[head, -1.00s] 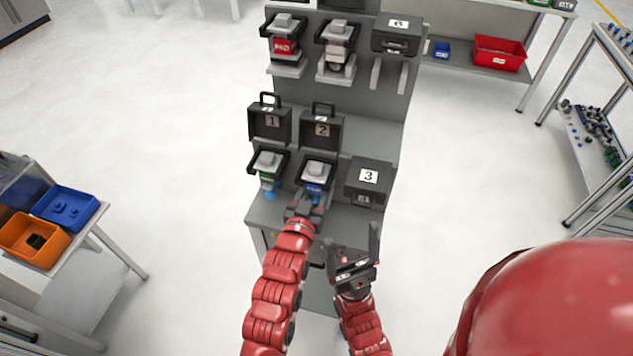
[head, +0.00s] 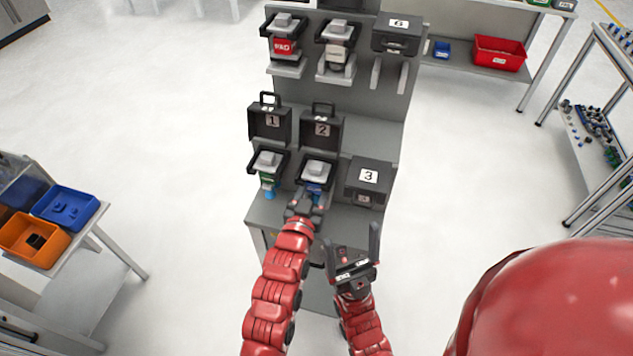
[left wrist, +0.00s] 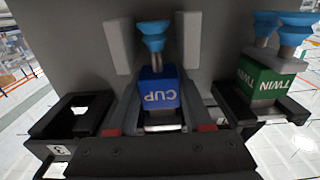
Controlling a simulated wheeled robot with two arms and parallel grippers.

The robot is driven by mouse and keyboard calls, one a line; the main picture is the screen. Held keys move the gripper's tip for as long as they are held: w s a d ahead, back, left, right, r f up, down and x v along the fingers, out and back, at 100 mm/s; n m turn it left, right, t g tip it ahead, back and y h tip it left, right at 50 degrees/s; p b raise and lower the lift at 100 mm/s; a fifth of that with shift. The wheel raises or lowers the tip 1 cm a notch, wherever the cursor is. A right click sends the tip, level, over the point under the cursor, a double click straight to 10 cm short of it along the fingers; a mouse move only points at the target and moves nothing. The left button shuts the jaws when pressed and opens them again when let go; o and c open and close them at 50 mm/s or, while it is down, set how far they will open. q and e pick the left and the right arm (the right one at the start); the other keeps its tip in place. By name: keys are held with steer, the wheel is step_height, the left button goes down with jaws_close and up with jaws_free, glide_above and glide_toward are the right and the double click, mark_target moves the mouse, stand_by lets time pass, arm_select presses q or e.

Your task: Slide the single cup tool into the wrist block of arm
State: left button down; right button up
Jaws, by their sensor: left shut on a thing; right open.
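The single cup tool (head: 315,185) has a blue block and sits in the dock under the open lid marked 2. In the left wrist view its block (left wrist: 158,92) reads CUP upside down, with one light blue suction cup (left wrist: 153,36) at the picture's top. My left gripper (head: 304,203) is shut on this tool, fingers on both its sides; the tool is still between the dock's two grey prongs. My right gripper (head: 352,245) is open and empty, in front of the rack and right of the left arm. I cannot make out a wrist block.
A green TWIN tool (head: 267,172) stands in the dock beside it, also in the left wrist view (left wrist: 265,78). Dock 3 (head: 368,180) has its lid shut. Two more tools sit on the upper shelf. A table with orange and blue bins (head: 67,206) stands at left.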

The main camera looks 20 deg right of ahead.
arm_select(q)
steer(key=shift+r, duration=0.3)
steer(key=shift+b, duration=0.5)
stand_by(0.5)
stand_by(0.4)
steer(key=shift+v, duration=0.85)
steer(key=shift+s+a, duration=0.1)
steer(key=shift+s, duration=0.05)
steer(key=shift+b, duration=0.3)
steer(key=shift+s+a, duration=0.1)
steer(key=shift+s, duration=0.05)
